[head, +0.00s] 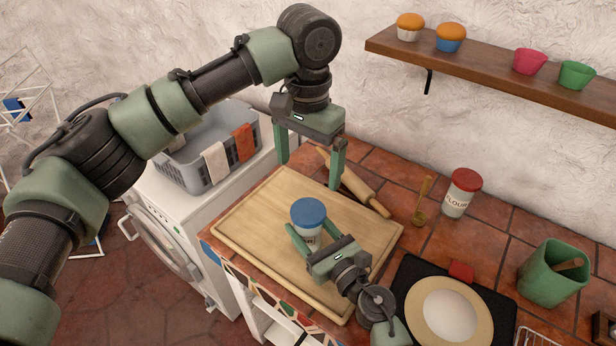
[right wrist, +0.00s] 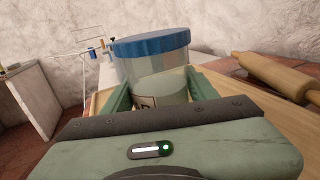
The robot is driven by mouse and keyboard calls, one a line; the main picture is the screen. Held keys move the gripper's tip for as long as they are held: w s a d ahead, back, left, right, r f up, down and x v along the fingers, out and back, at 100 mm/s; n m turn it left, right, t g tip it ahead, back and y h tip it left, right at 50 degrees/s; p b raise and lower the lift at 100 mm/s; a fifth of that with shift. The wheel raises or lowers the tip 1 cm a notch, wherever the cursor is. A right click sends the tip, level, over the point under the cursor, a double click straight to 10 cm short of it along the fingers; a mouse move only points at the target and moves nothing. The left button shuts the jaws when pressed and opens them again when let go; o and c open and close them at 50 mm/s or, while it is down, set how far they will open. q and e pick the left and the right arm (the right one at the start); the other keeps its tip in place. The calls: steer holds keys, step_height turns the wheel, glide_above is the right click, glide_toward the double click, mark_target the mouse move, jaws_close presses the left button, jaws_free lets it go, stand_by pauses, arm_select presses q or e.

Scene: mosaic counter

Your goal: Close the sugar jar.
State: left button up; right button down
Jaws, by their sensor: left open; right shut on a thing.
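The sugar jar (head: 309,238) is a pale jar with a blue lid (head: 308,211), standing on the wooden board. My right gripper (head: 310,232) is shut on the jar's body, with one finger on each side below the lid. In the right wrist view the jar (right wrist: 158,80) is between the fingers, and the blue lid (right wrist: 150,43) sits on its top. I cannot tell whether the lid is tight. My left gripper (head: 309,172) is open and empty, pointing down above the board, beyond the jar. The jar's label is mostly hidden.
A rolling pin (head: 362,190) lies at the board's (head: 250,215) far edge. A flour jar with a red lid (head: 461,192) and a wooden spoon (head: 422,200) are to the right. A plate (head: 450,310) and green pot (head: 551,275) are nearer. A shelf (head: 490,68) is above.

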mark_target(316, 237)
steer(key=shift+c, duration=1.9)
jaws_free()
steer(key=b+v, duration=0.1)
steer(key=v, duration=0.6)
steer(key=shift+d+f, duration=0.1)
steer(key=shift+f, duration=0.05)
steer(key=shift+s+d+b, duration=0.15)
steer(key=shift+s+b, duration=0.15)
